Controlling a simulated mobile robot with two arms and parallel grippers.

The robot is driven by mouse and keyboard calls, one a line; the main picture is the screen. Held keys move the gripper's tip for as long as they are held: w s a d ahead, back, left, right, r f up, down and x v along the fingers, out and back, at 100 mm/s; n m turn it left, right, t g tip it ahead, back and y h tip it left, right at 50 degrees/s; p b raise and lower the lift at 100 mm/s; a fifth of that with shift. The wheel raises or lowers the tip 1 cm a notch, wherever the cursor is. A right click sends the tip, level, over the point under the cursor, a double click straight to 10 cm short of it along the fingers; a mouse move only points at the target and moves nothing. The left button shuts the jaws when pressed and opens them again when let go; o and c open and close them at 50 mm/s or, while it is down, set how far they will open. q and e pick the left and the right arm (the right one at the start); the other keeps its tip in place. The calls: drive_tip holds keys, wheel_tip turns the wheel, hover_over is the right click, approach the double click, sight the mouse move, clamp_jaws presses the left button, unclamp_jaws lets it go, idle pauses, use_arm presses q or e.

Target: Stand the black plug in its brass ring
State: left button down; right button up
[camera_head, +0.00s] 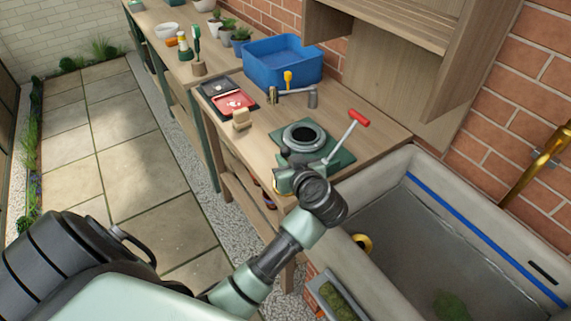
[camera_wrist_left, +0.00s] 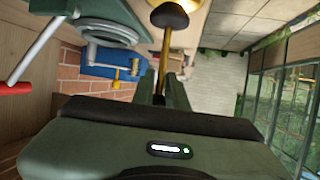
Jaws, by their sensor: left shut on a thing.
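My left gripper (camera_head: 287,182) is over the front edge of the workbench, beside the green mat. In the left wrist view the gripper (camera_wrist_left: 161,90) is shut on the brass stem of the black plug (camera_wrist_left: 171,17). The plug's dark rounded end sticks out beyond the fingers, clear of them. In the head view the gripper mostly hides the plug. My right gripper is not in view.
A grey round device (camera_head: 304,136) with a red-handled lever (camera_head: 357,118) stands on the green mat (camera_head: 343,160), close to my gripper. The stone sink (camera_head: 420,165) lies to the right. A blue tub (camera_head: 280,62), black and red trays and pots stand farther back.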

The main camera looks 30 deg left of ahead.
use_arm(q)
drive_tip(key=shift+f, duration=0.8)
drive_tip(key=shift+f, duration=0.1)
drive_tip(key=c, duration=1.4)
unclamp_jaws()
drive_tip(key=shift+f, duration=0.1)
drive_tip(key=shift+o, duration=0.2)
drive_tip(key=shift+s+d+r, duration=0.1)
drive_tip(key=shift+d+r, duration=0.1)
drive_tip(key=shift+r, duration=0.05)
drive_tip(key=v, duration=1.1)
drive_tip(key=shift+s+d, duration=0.2)
